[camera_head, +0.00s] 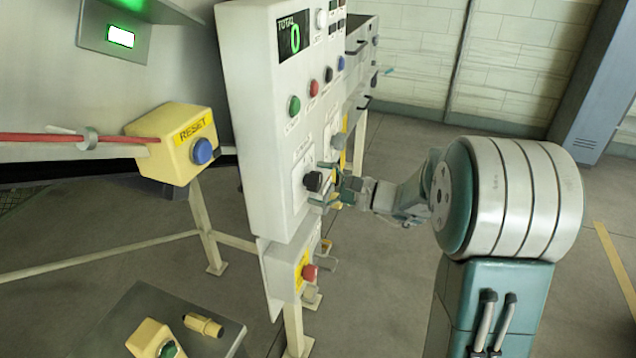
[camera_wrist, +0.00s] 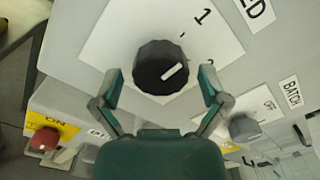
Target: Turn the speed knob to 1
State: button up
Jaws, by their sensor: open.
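The black speed knob (camera_head: 313,181) sits on the front of the grey control panel (camera_head: 255,120). In the wrist view the knob (camera_wrist: 158,66) is round and ribbed, with a white pointer mark on a white label plate (camera_wrist: 110,35). A printed "1" shows on the plate to the upper right of the knob, and the pointer slants toward the upper right. My gripper (camera_head: 328,190) is at the panel, close to the knob. In the wrist view the fingers of my gripper (camera_wrist: 160,82) are open, one on each side of the knob, with gaps visible. I cannot tell whether they touch it.
A grey BATCH switch (camera_wrist: 244,128) lies right of the gripper in the wrist view. A red button (camera_wrist: 44,140) on a yellow plate is at lower left. A yellow RESET box (camera_head: 172,150) stands left of the panel. Open floor lies behind my arm.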

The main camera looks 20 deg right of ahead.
jog(key=v, duration=1.2)
dwell(0.3)
jog(key=s+a+n+g+h, duration=0.5)
jog(key=s+a+n+g, duration=0.3)
jog(key=s+a, duration=0.4)
jog(key=s+d+n+t+h, duration=0.1)
jog(key=s+n+t+h, duration=0.2)
jog(key=s+n+h, duration=0.5)
jog(key=shift+s+d+r+h, duration=0.3)
jog(key=shift+s+d+h, duration=0.05)
jog(key=shift+h, duration=0.45)
